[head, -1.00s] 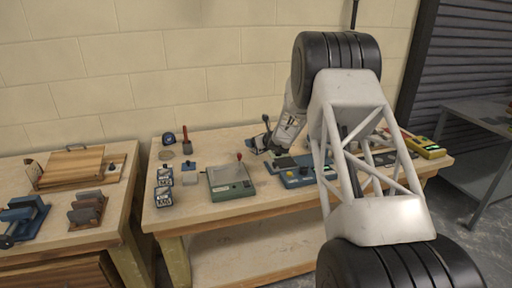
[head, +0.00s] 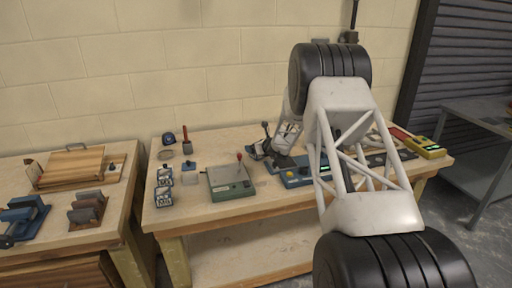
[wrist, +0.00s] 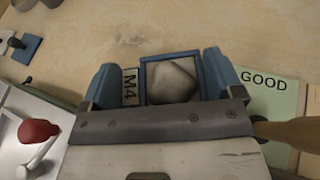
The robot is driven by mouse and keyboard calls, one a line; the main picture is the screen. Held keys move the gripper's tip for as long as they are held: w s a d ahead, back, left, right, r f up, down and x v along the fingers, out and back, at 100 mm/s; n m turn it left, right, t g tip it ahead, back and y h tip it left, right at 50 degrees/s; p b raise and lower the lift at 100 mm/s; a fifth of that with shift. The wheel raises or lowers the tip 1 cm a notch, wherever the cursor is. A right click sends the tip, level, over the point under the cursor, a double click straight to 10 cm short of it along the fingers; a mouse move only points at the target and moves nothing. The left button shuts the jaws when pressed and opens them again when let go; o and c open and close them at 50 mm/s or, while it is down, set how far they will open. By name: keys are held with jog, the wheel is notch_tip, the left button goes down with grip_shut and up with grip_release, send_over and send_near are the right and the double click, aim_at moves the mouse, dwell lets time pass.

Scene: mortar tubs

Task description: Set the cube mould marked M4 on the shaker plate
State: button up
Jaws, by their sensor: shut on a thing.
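The cube mould marked M4 (wrist: 130,87) shows in the wrist view, with a blue frame around a pale grey, rough-topped block. My gripper (wrist: 163,80) is shut on it, one blue finger on each side. In the head view my gripper (head: 268,152) is over the right-hand bench, small and partly hidden, and the mould cannot be made out there. A grey-green box with a pale top and a red-knobbed lever (head: 230,180) stands left of my gripper. This may be the shaker. Its red knob (wrist: 39,131) shows at the wrist view's left edge.
A green pad marked GOOD (wrist: 268,98) lies right of the gripper. A blue device (head: 297,177) sits right of the lever box. Two labelled dark blocks (head: 164,187) stand at the bench's left end. A yellow device (head: 426,147) is at the right. My arm hides part of the bench.

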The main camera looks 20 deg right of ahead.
dwell(0.3)
jog(key=o, duration=0.9)
jog(key=shift+f, duration=0.1)
jog(key=shift+o, duration=0.2)
jog(key=shift+s+r, duration=0.1)
jog(key=shift+r, duration=0.1)
jog(key=shift+s+d+r, duration=0.25)
jog(key=shift+s, duration=0.15)
jog(key=shift+v, duration=5.4)
